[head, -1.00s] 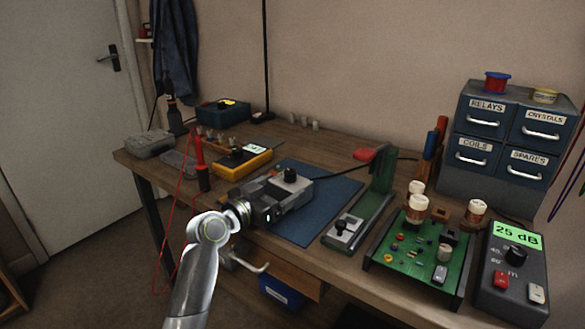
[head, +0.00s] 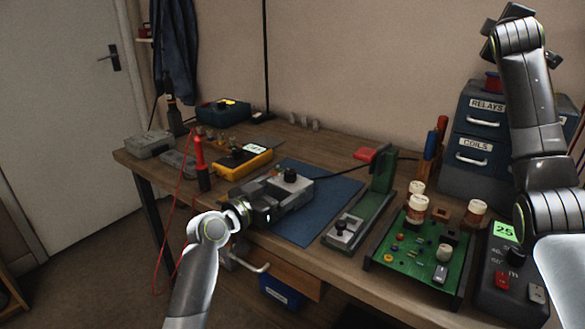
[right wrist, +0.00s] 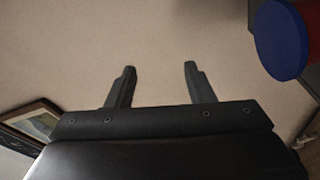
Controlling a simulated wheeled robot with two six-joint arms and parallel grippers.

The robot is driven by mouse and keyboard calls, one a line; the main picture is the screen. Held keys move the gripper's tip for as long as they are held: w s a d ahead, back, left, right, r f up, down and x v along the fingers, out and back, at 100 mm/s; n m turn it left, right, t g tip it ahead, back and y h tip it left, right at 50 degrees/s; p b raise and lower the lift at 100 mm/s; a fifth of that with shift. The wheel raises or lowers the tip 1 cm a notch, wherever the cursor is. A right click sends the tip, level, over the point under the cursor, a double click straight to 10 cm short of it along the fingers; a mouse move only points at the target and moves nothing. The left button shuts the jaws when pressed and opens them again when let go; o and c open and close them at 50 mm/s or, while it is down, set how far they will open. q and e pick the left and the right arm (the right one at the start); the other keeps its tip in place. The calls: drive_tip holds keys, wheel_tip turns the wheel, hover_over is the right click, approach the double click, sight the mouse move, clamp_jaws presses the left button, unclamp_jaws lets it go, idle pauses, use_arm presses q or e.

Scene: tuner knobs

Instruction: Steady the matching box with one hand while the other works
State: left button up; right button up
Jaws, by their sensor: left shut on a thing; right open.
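The matching box (head: 298,188) is grey with a black knob on top and sits on the blue mat (head: 325,200). My left gripper (head: 274,203) reaches in from the front left and is shut on the near left end of the box. The fingertips and their contact are hard to make out. My right gripper (head: 508,32) is raised high at the upper right, above the drawer cabinet and far from the box. In the right wrist view its two fingers (right wrist: 157,72) are apart with nothing between them.
A green slide stand (head: 362,205), a green circuit board (head: 418,250) and a dark meter (head: 500,275) stand right of the mat. My right arm partly covers the drawer cabinet (head: 478,135). A yellow meter (head: 243,162) lies behind the box. A spool (right wrist: 283,38) shows near my right gripper.

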drive_tip(key=w+a+f+m+g+y, duration=0.1)
drive_tip(key=a+f+g+y, duration=0.2)
drive_tip(key=a, duration=0.5)
drive_tip(key=w+a+f+y, duration=0.2)
drive_tip(key=a+f+y, duration=0.1)
drive_tip(key=a+f, duration=0.35)
drive_tip(key=g+y, duration=0.6)
drive_tip(key=g, duration=0.5)
approach(292, 170)
drive_tip(key=shift+n, duration=0.3)
drive_tip(key=x, duration=0.8)
drive_tip(key=shift+s+a+f, duration=0.15)
drive_tip(key=shift+a+f, duration=0.15)
drive_tip(key=shift+f, duration=0.05)
drive_tip(key=shift+t, duration=0.3)
drive_tip(key=c, duration=1)
drive_tip(key=shift+d+m+t+h, duration=0.1)
drive_tip(key=shift+m+t+h, duration=0.4)
drive_tip(key=shift+m, duration=0.8)
drive_tip(key=shift+r, duration=0.1)
